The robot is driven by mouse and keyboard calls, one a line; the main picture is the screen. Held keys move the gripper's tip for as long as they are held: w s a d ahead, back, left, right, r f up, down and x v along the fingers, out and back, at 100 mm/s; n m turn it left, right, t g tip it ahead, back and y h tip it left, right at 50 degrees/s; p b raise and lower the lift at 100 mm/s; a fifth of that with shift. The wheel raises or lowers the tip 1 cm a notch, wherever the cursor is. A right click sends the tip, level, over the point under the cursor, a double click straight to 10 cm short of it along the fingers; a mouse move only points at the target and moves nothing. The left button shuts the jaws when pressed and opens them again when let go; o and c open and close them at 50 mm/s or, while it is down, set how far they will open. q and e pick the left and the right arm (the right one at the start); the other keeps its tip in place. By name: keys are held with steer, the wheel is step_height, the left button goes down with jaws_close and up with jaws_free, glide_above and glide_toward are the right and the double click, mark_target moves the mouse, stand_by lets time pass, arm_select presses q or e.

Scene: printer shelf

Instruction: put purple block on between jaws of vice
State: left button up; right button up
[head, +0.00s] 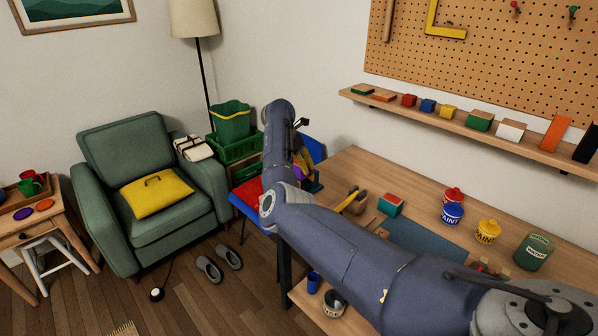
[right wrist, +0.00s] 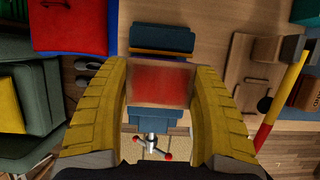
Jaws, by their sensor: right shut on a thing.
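My right gripper (head: 303,164) is shut on a block, over the blue vice (head: 314,186) at the left end of the workbench. A small purple patch, likely the purple block (head: 299,156), shows there, mostly hidden by my arm. In the right wrist view the yellow fingers of my right gripper (right wrist: 160,84) touch both sides of the block, whose face toward the camera looks red (right wrist: 160,80). The vice's blue jaws (right wrist: 162,38) show above and below the block in the picture. The block's height relative to the jaws is unclear. My left gripper is out of view.
A red-and-green block (head: 391,204), a blue mat (head: 425,240) and paint cans (head: 453,213) are on the workbench (head: 350,165). A yellow-and-red handled tool (right wrist: 283,100) lies right of the vice. A chair with a red cushion (right wrist: 72,25) is left of it.

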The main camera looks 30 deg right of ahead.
mark_target(299, 171)
steer(key=shift+f, duration=1.55)
steer(key=shift+f, duration=0.15)
steer(key=o, duration=1.3)
steer(key=shift+c, duration=0.2)
steer(key=w+v, duration=0.1)
steer(key=v, duration=1.1)
steer(key=shift+s, duration=0.45)
